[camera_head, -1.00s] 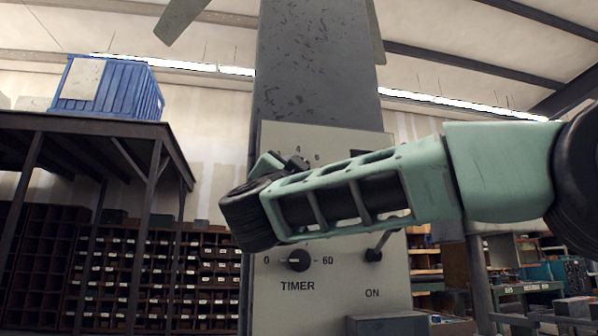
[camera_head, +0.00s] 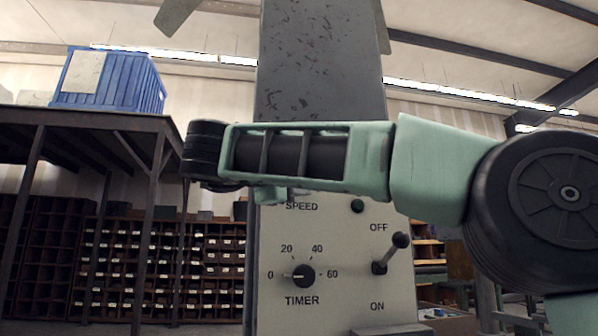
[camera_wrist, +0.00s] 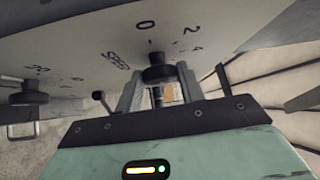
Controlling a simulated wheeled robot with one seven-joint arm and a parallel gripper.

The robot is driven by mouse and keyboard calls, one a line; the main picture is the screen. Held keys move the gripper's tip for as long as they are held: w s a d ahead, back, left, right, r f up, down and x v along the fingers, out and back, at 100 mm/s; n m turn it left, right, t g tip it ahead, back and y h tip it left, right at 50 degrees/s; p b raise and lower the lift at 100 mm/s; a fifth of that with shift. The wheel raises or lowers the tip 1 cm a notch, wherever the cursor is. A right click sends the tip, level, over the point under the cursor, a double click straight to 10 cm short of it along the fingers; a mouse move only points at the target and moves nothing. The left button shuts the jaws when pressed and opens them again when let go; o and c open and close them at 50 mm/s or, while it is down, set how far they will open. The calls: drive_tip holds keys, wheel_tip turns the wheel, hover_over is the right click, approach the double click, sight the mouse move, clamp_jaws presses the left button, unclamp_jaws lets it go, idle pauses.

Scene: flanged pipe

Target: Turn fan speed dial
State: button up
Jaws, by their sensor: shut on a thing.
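The fan speed dial (camera_wrist: 157,70) is a black round knob on the pale control panel (camera_wrist: 95,50), seen close up in the wrist view. The numbers 0, 2 and 4 and the word SPEED are printed around it. My gripper (camera_wrist: 157,84) has its two grey fingers on either side of the knob, shut on it. The dial's pointer mark cannot be made out. In the head view, my arm covers the dial and nearly all of my gripper; the panel (camera_head: 345,280) shows below, with the word SPEED just under my arm.
A blue crate (camera_head: 135,85) stands on a dark rack at left, apart from the panel.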

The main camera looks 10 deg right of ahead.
drive_tip(key=shift+m+g+y, duration=0.3)
drive_tip(key=shift+m, duration=0.2)
drive_tip(key=o, duration=1)
drive_tip(key=shift+w, duration=0.1)
drive_tip(key=p+v, duration=0.2)
drive_tip(key=v, duration=1.5)
drive_tip(key=shift+a, duration=0.1)
